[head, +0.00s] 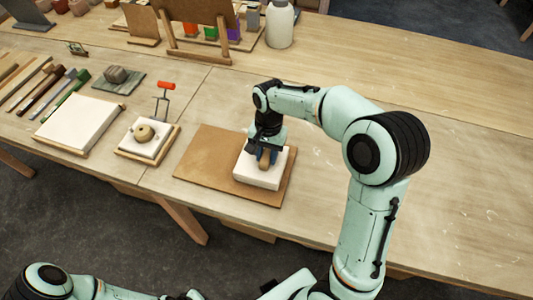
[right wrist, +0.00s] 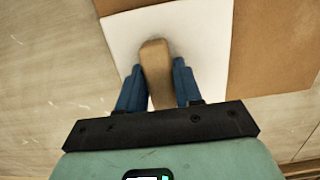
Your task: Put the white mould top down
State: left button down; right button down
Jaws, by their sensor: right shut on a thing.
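The white mould top (head: 258,176) is a square white block with a tan wooden handle (right wrist: 155,62). In the head view it is over the right part of a brown board (head: 205,165), looking level. I cannot tell whether it touches the board or hangs just above it. My right gripper (head: 265,156) comes from above and is shut on the handle, with a blue finger on each side. In the right wrist view the white top face (right wrist: 205,45) spreads around the handle. My left gripper is outside the frames; only part of my left arm shows at lower left.
Left of the board, a small tray (head: 128,154) holds a white block with a round tan piece (head: 144,133). A red-handled tool (head: 165,87) stands behind it. A larger white slab (head: 78,122) and several tools lie farther left. A white jug (head: 280,25) stands behind. Table right is clear.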

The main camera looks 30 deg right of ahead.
jog(key=shift+f, duration=0.1)
jog(key=c, duration=0.8)
grip_release()
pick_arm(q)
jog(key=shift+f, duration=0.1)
pick_arm(e)
jog(key=shift+o, duration=0.2)
jog(key=shift+r, duration=0.35)
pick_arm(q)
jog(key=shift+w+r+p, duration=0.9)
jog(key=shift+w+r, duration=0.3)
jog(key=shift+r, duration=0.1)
pick_arm(e)
notch_tip(320, 180, up, 12)
jog(key=d, duration=0.1)
jog(key=shift+w+f, duration=0.25)
jog(key=shift+w, duration=0.2)
